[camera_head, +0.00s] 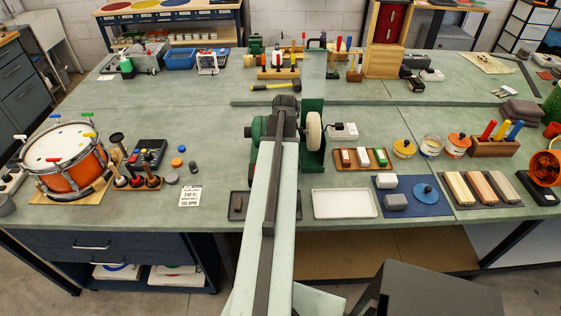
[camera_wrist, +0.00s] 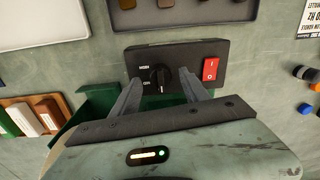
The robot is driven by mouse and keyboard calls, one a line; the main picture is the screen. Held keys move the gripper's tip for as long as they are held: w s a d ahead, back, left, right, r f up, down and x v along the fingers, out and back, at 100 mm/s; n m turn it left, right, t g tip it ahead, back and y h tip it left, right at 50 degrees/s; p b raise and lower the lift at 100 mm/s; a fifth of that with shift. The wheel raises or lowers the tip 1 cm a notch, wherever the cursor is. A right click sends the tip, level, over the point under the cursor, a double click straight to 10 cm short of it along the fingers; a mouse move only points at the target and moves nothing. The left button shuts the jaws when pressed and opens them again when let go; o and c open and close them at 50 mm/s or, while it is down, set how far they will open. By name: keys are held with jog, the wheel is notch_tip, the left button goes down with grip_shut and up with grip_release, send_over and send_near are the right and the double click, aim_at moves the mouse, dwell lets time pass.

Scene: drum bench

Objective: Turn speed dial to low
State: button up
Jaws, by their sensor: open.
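The speed dial (camera_wrist: 160,79) is a round black knob on a dark control box (camera_wrist: 185,58) in the wrist view. Small white labels sit at its left side, too small to read surely, and I cannot tell where its pointer stands. A red switch (camera_wrist: 211,74) is on the same box, right of the dial. My gripper (camera_wrist: 161,76) is open, with one finger on each side of the dial; I cannot tell whether either touches it. In the head view my arm hides the dial and the gripper tips. The green grinder (camera_head: 313,112) with a pale wheel (camera_head: 314,131) stands there.
A rack of small blocks (camera_head: 342,169) is near the wheel. The drum (camera_head: 75,172) is far left.

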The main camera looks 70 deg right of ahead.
notch_tip(320, 180, up, 7)
jog(key=p, duration=0.6)
jog(key=shift+s, duration=0.15)
jog(key=shift+d+f, duration=0.1)
jog(key=shift+f, duration=0.1)
